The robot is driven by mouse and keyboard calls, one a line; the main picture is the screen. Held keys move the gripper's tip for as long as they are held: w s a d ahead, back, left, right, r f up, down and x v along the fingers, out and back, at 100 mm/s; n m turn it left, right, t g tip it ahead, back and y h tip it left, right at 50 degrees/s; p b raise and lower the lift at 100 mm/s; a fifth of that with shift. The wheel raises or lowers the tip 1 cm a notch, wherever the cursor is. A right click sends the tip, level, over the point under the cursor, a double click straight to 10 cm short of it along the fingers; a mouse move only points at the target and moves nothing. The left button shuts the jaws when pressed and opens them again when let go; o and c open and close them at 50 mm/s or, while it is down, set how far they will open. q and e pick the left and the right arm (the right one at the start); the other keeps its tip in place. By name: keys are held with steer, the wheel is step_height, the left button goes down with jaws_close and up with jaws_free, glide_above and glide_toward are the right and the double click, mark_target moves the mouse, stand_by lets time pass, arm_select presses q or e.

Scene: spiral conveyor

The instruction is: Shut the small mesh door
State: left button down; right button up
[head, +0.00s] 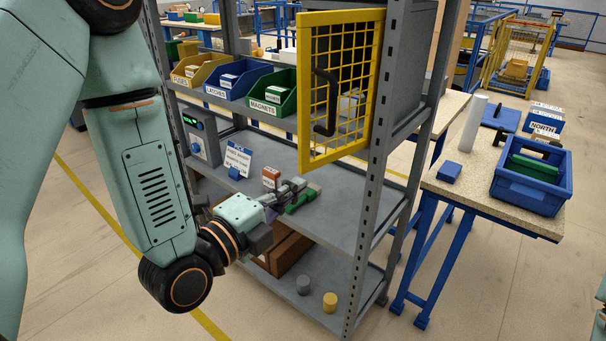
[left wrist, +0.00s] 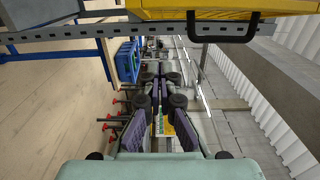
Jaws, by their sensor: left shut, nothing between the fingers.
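The small yellow mesh door (head: 304,110) stands at the upper middle of the head view, beside the grey cabinet (head: 405,62) on the rack. Its free left edge seems swung outward; the exact angle is hard to tell. A black handle (head: 322,103) is on its face. My left gripper (head: 298,186) is shut and empty, below the door and over the middle shelf, apart from the door. In the left wrist view the shut fingers (left wrist: 160,92) point away, and the door's yellow edge (left wrist: 180,14) and handle (left wrist: 222,37) show at the top. My right gripper is not in view.
The grey rack's front post (head: 375,190) stands right of the door. Yellow, blue and green bins (head: 272,106) sit on the upper shelf behind it. Small items lie on the middle shelf (head: 335,215). A side table (head: 465,205) with a blue crate (head: 530,190) stands at right.

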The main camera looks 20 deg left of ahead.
mark_target(302, 164)
arm_select(q)
steer(key=w+b, duration=0.4)
steer(key=w, duration=0.3)
steer(key=shift+w+a+r+b, duration=0.1)
steer(key=shift+w+r+b, duration=0.05)
steer(key=shift+b, duration=0.15)
steer(key=shift+w+a, duration=0.25)
steer(key=shift+w+a+f, duration=0.25)
steer(key=shift+w, duration=0.2)
steer(key=shift+s+r, duration=0.15)
steer(key=shift+s, duration=0.1)
